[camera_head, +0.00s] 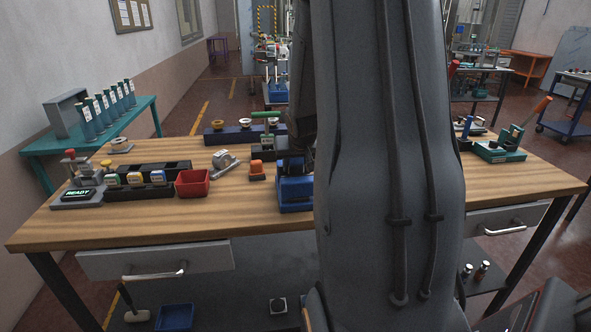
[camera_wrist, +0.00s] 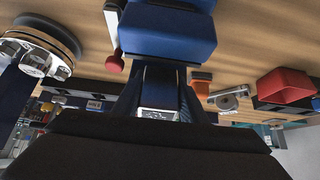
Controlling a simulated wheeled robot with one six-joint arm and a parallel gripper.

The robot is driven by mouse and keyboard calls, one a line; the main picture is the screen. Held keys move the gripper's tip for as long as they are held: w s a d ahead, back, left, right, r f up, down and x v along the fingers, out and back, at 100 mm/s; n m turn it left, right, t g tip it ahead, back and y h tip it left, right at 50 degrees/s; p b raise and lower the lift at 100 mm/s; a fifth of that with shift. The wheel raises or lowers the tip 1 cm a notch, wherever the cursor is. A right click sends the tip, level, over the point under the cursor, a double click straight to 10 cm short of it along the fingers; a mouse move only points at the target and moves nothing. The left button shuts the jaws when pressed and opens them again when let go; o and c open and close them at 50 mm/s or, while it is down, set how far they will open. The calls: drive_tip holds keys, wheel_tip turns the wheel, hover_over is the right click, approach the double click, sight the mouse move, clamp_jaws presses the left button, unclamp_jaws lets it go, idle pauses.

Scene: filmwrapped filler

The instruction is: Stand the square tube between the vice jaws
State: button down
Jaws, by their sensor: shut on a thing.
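The blue vice (camera_head: 295,193) stands on the wooden bench, partly hidden by my arm in the head view. It also shows large at the top of the wrist view (camera_wrist: 165,38), with a silver handle bar and a red knob beside it. My gripper (camera_wrist: 158,104) is shut on the square tube (camera_wrist: 158,115), whose bright square end shows between the dark fingers. Most of the tube is hidden. In the head view my arm hides the tube and most of the gripper, close above the vice. I cannot tell whether the tube is between the jaws.
An orange block (camera_head: 256,170), a grey metal part (camera_head: 225,160) and a red bin (camera_head: 193,184) lie left of the vice. A dark block with a green handle (camera_head: 266,115) stands behind it. A black rack (camera_head: 148,180) is further left. The bench's front strip is clear.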

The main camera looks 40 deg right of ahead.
drive_tip(key=c, duration=1.3)
unclamp_jaws()
drive_tip(key=shift+s+a+f, duration=0.1)
drive_tip(key=shift+s+f, duration=0.2)
drive_tip(key=shift+f, duration=0.4)
drive_tip(key=shift+o, duration=1.1)
drive_tip(key=shift+w, duration=0.2)
drive_tip(key=shift+r, duration=0.45)
drive_tip(key=p+v, duration=0.6)
drive_tip(key=v, duration=0.5)
drive_tip(key=shift+r, duration=0.35)
drive_tip(key=shift+s, duration=0.1)
